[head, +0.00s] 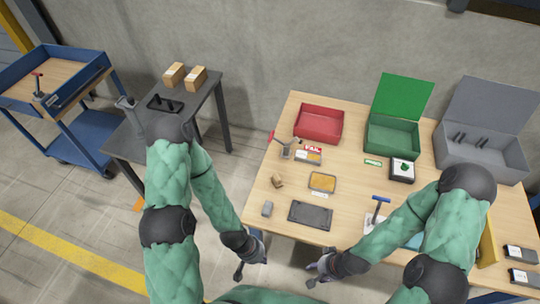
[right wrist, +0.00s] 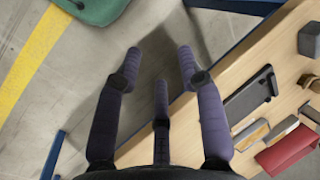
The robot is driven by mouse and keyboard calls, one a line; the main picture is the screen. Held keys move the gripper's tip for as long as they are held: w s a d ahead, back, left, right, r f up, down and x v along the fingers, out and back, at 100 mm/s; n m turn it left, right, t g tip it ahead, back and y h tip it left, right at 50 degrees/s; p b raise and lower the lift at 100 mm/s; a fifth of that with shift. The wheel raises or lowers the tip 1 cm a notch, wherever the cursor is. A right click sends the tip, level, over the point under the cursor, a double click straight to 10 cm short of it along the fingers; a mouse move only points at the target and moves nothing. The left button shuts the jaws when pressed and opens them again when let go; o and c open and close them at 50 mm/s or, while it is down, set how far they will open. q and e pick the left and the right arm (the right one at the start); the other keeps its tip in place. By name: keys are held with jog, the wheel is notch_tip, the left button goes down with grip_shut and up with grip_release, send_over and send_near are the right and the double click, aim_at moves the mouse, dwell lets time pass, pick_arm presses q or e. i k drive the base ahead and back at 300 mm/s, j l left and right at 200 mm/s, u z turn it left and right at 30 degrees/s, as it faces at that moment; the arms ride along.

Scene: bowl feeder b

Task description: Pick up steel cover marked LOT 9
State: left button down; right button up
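I cannot make out a LOT 9 marking on anything in either view. Two shallow metal-rimmed pieces with orange-yellow middles lie on the wooden table: one (head: 322,182) near its middle, the other (head: 308,157) by a red FAIL label. I cannot tell whether either is the steel cover. My right gripper (head: 318,270) is just off the table's front edge; in the right wrist view (right wrist: 160,72) its three fingers are spread and empty above the floor. My left gripper (head: 252,267) hangs left of it, also off the table, with fingers apart and nothing visible between them.
A red bin (head: 319,124), a green lidded box (head: 392,138) and a grey lidded box (head: 490,155) stand behind. Dark labelled boxes (head: 520,254) sit at the right.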

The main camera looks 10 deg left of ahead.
aim_at(302, 155)
jog(key=l+u, duration=0.25)
jog(key=u, duration=0.15)
jog(key=i+l+u, duration=0.1)
jog(key=l+u, duration=0.15)
jog(key=u, duration=0.15)
jog(key=l+u, duration=0.25)
jog(key=u, duration=0.15)
jog(key=l+u, duration=0.35)
jog(key=i, duration=0.4)
